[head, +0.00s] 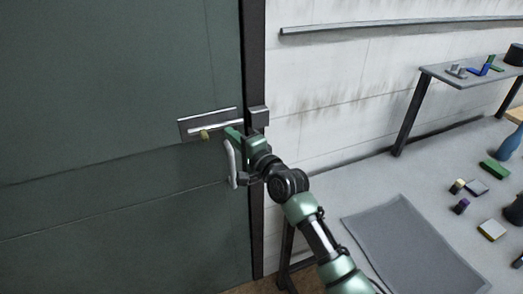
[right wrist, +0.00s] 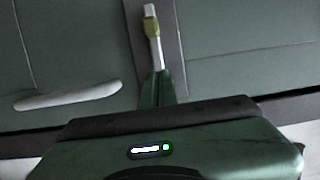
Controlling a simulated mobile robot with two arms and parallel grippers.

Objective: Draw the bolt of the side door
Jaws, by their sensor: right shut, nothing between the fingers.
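The side door (head: 110,80) is dark green and looks shut against its dark frame (head: 252,60). A grey bolt plate (head: 192,121) is fixed near its right edge. The silver bolt (head: 222,126) lies along it toward the keeper block (head: 258,115) on the frame. A brass knob (head: 205,135) sticks out of the bolt; it also shows in the right wrist view (right wrist: 151,27). My right gripper (head: 230,132) is shut and empty, close to the bolt on the keeper side of the knob. In the right wrist view its fingertips (right wrist: 157,78) overlap the bolt's line; contact is unclear.
A pale door handle (head: 231,163) sits just below my right gripper. To the right, a grey table (head: 400,170) carries a grey mat (head: 410,245), several small blocks and a blue bottle (head: 508,141). A raised shelf (head: 470,73) and a wall rail (head: 400,25) are behind.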

